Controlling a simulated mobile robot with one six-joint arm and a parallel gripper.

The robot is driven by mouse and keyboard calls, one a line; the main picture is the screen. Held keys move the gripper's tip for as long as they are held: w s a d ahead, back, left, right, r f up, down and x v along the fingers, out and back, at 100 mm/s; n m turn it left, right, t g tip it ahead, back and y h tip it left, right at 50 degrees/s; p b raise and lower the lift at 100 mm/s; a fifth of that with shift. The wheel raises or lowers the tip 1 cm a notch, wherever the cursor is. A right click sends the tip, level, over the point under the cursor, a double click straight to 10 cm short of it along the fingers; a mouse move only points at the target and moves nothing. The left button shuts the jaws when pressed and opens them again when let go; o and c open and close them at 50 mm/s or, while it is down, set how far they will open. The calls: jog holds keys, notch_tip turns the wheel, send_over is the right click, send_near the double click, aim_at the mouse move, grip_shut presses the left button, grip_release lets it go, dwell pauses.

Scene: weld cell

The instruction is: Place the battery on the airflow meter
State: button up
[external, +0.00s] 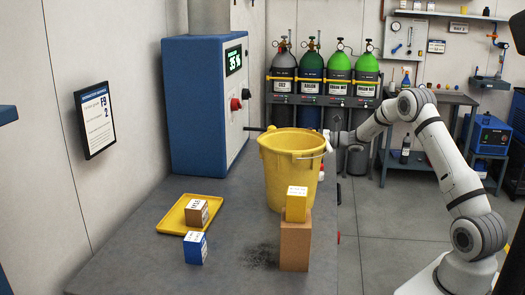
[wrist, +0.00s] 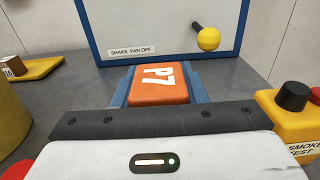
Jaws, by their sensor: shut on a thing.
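My gripper (wrist: 158,72) has a blue finger on each side of an orange block (wrist: 160,85) marked P7 and is shut on it. The block may be the battery; no word on it says so. In the external view my arm reaches in from the right behind the yellow bucket, which hides most of the gripper and the block. I cannot pick out the airflow meter for certain. In the wrist view, a white panel (wrist: 150,25) with a blue frame, a "shake fan off" label and a yellow knob stands beyond the block.
The yellow bucket (external: 290,170) stands on the grey table. A yellow box (external: 297,204) sits on a tall brown box (external: 294,246). A blue box (external: 195,248) and a yellow tray (external: 174,220) with a brown box are left. A smoke-test switch box (wrist: 280,122) is at right.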

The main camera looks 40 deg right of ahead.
jog(key=shift+f, duration=0.15)
jog(key=o, duration=1.2)
jog(key=b+v, duration=0.2)
jog(key=v, duration=1)
jog(key=s+a+r+n+g+h, duration=0.1)
jog(key=s+a+n+g+h, duration=0.1)
jog(key=s+a+n+g, duration=0.5)
jog(key=s+a+r+n+g+h, duration=0.1)
jog(key=s+a+n+g, duration=0.2)
jog(key=s+a+n, duration=0.55)
jog(key=s+d+f+n+h, duration=0.1)
jog(key=s+n+h, duration=0.4)
jog(key=s, duration=0.7)
jog(key=s+d+f+n+h, duration=0.1)
jog(key=s+d+n+h, duration=0.2)
jog(key=s, duration=0.9)
jog(key=n+h, duration=0.1)
jog(key=n, duration=0.2)
jog(key=shift+s+d+h, duration=0.2)
jog(key=shift+d+h, duration=0.05)
jog(key=shift+h, duration=0.15)
